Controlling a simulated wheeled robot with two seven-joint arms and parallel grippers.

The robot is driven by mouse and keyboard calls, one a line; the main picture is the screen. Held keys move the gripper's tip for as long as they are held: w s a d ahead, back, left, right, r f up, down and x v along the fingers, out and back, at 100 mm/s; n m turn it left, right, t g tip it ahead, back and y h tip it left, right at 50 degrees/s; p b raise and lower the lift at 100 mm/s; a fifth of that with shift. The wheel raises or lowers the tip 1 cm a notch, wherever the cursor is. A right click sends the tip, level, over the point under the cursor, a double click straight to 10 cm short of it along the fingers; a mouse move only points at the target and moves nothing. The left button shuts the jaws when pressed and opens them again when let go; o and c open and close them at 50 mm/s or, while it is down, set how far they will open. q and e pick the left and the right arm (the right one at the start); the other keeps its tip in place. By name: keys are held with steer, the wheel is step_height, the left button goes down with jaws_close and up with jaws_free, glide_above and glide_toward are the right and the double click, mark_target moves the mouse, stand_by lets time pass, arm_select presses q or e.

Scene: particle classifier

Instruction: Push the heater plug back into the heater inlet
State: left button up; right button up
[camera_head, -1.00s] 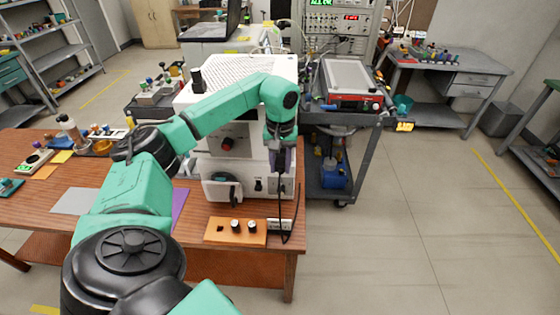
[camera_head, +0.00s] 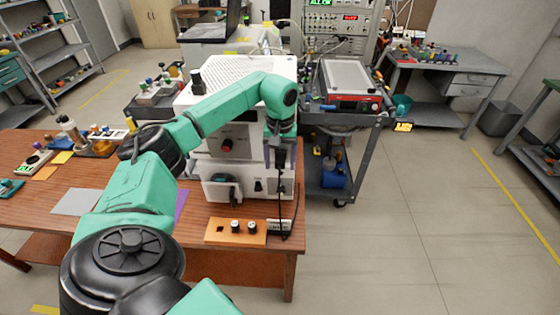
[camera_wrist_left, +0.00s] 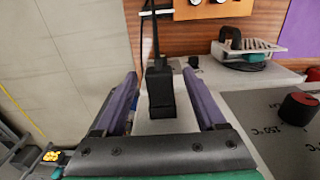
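That gripper (camera_head: 280,165) is open, in front of the right part of the white machine's front (camera_head: 215,189). The heater inlet is not clearly visible, and I cannot tell how deep the plug sits in it. My right gripper is not in view.
A black handle (camera_head: 226,184) stands out from the machine's lower left. A grey cart (camera_head: 368,165) stands right of the table.

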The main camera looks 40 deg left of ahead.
arm_select(q)
step_height(320, 180, up, 10)
steer(key=shift+f+b, duration=0.1)
steer(key=shift+b, duration=0.45)
step_height(320, 180, up, 5)
steer(key=p, duration=0.2)
glide_above(280, 160)
steer(key=shift+w+f, duration=0.1)
steer(key=shift+f, duration=0.05)
